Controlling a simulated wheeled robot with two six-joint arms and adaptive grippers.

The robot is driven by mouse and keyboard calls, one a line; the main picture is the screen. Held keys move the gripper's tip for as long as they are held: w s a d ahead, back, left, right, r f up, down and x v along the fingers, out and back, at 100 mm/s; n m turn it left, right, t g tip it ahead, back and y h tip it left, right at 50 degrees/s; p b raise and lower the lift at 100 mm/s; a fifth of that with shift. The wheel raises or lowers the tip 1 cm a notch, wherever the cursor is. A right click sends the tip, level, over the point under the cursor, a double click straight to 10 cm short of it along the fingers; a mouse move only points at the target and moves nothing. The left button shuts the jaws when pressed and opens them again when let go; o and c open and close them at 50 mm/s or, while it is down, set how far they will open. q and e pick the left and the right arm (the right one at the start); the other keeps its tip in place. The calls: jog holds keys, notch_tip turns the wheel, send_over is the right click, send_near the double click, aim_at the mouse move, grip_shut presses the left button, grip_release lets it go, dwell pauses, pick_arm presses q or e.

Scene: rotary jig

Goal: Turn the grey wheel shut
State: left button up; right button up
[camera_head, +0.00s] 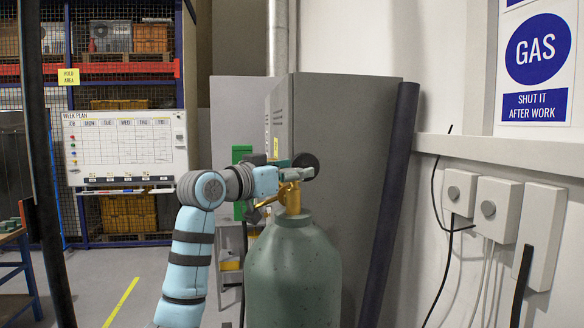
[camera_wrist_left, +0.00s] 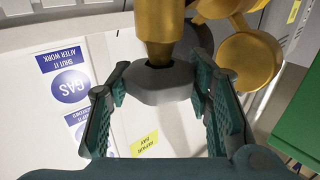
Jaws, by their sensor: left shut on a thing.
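The grey wheel (camera_wrist_left: 160,85) sits on the end of a brass valve stem (camera_wrist_left: 158,30) in the left wrist view. My left gripper (camera_wrist_left: 162,100) has its teal fingers on opposite sides of the wheel and is shut on it. In the head view my left gripper (camera_head: 300,174) reaches in from the left at the top of the brass valve (camera_head: 292,198). There the gripper partly hides the wheel. The valve stands on a green gas cylinder (camera_head: 293,270). My right gripper is not in view.
A grey cabinet (camera_head: 345,150) stands close behind the cylinder. On the right wall are grey switch boxes (camera_head: 488,208) with cables and a GAS sign (camera_head: 538,48). A week-plan board (camera_head: 125,145) and shelving are at the back left. Open floor shows at the lower left.

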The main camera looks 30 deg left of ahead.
pick_arm(q)
jog(key=shift+a+r+m+g+h+p, duration=0.1)
jog(key=shift+m+g+h+p, duration=0.2)
jog(key=shift+m+h+p, duration=0.6)
jog(key=m+g+h, duration=0.1)
jog(key=h, duration=0.1)
jog(key=shift+h+p, duration=0.3)
jog(key=shift+m+g+h, duration=1.4)
jog(key=shift+m+h, duration=0.2)
jog(key=shift+h, duration=0.3)
jog(key=shift+f, duration=0.2)
jog(key=o, duration=0.9)
jog(key=shift+o, duration=1.3)
jog(key=shift+w, duration=0.1)
jog(key=shift+w+d, duration=0.1)
jog(key=shift+d, duration=0.1)
